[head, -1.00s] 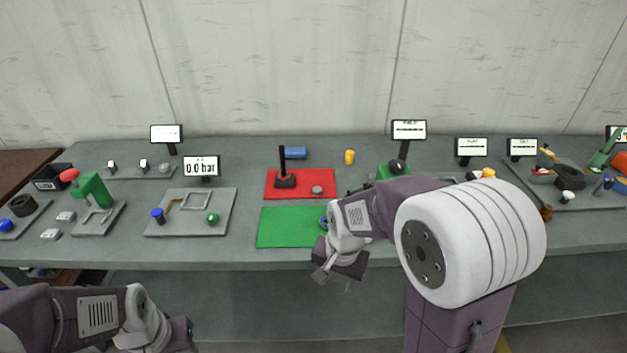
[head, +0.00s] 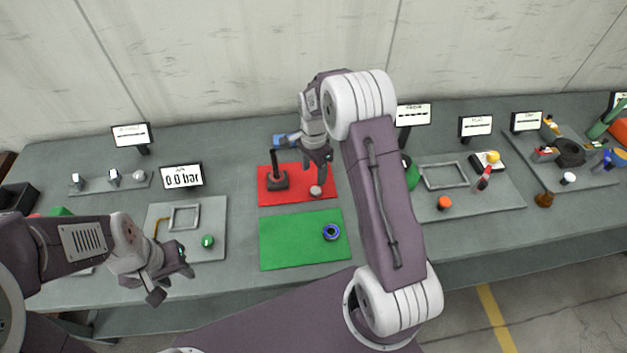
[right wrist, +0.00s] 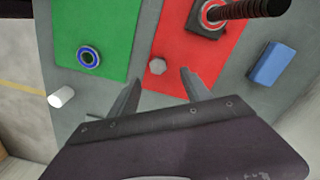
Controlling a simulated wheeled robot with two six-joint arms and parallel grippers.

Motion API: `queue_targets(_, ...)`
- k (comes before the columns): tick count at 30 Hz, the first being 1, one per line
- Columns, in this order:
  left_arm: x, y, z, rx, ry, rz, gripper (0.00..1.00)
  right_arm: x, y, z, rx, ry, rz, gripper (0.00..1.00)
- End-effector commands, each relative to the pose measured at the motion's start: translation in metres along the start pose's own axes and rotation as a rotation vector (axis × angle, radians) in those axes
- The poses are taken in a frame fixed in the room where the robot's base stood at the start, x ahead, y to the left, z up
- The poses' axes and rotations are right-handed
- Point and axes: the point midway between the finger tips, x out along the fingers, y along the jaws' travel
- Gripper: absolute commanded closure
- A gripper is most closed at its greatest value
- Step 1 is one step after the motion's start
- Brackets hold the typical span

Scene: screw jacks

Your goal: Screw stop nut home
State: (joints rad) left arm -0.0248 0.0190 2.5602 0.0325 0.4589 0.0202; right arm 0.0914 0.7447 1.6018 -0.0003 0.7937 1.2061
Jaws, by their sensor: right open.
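The screw jack (head: 277,181), a dark square base with a black upright spindle, stands on the red mat (head: 297,199). Its base (right wrist: 207,20) also shows in the right wrist view. A small grey nut-like piece (head: 316,191) lies on the same mat, apart from the jack; it looks many-sided in the right wrist view (right wrist: 157,66). My right gripper (head: 317,160) is above the mat near this piece. Its fingers (right wrist: 158,90) are spread and empty, with the piece just beyond their tips. My left gripper (head: 171,284) is open and empty at the bench's front left.
A blue ring (head: 331,232) lies on the green mat (head: 285,245). A blue block (head: 285,140) lies behind the red mat. A white cylinder (right wrist: 62,97) is beside the green mat. Trays with other parts and small screens stand to both sides.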

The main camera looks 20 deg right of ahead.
Motion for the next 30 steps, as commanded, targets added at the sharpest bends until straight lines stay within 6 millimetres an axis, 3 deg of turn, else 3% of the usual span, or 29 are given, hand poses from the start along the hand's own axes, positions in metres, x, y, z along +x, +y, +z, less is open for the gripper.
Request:
queue_targets(11, -0.003, 0.0, 0.0, 0.0, 0.0, 0.0, 0.61, -0.002, 0.001, -0.001, 0.002, -0.001, 0.002, 0.43)
queue_targets(21, -0.013, 0.0, -0.002, 0.0, 0.0, 0.0, 0.61, 0.035, 0.002, 0.0, 0.002, -0.001, 0.003, 0.43)
queue_targets(30, -0.013, 0.0, -0.002, 0.0, 0.0, 0.0, 0.61, 0.037, 0.002, 0.0, 0.002, -0.001, 0.002, 0.43)
